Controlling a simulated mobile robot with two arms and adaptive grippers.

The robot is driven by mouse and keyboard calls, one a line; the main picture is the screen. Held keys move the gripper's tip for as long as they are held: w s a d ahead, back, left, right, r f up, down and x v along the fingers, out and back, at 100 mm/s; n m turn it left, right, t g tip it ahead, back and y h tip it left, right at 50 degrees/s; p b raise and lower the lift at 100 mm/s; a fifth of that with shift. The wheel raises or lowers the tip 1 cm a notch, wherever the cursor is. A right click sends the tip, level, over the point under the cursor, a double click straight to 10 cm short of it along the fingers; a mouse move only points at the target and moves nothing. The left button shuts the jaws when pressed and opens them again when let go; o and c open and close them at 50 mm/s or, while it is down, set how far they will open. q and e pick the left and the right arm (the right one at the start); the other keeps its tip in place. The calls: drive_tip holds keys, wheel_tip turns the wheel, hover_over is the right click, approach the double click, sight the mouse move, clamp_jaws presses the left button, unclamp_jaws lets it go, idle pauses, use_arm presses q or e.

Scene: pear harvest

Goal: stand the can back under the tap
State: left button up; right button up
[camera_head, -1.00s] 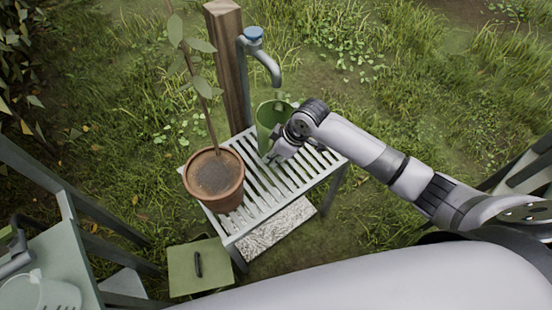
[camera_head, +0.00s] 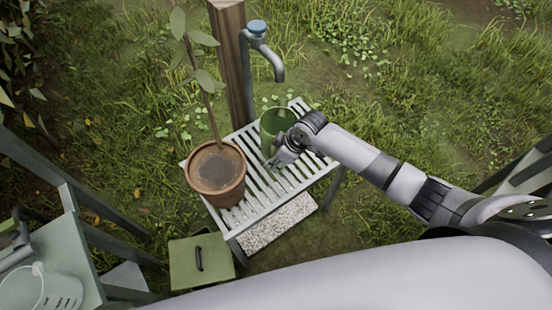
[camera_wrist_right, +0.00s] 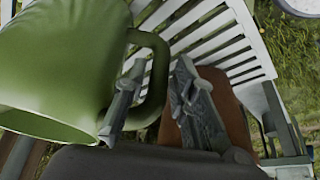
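The green can (camera_head: 270,134) stands upright on the slatted bench (camera_head: 256,209), below the tap (camera_head: 270,55) in the head view. In the right wrist view the can (camera_wrist_right: 62,60) fills the left side, its handle (camera_wrist_right: 158,72) toward my gripper. My right gripper (camera_head: 279,163) is at the handle side. In the wrist view its fingers (camera_wrist_right: 157,105) are apart, one inside the handle loop and one outside, with a gap to the outer finger. The can's base is partly hidden by my gripper. My left gripper is not in view.
A potted plant in a terracotta pot (camera_head: 216,172) stands on the bench, left of the can. A wooden post (camera_head: 232,65) is behind the tap. A green lidded box (camera_head: 201,262) and a pale slab (camera_head: 279,223) are low by the bench. A table (camera_head: 60,262) is at lower left.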

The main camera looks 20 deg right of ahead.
drive_tip(key=shift+o, duration=0.9)
drive_tip(key=shift+r, duration=0.1)
drive_tip(key=v, duration=1.2)
drive_tip(key=shift+a, duration=0.1)
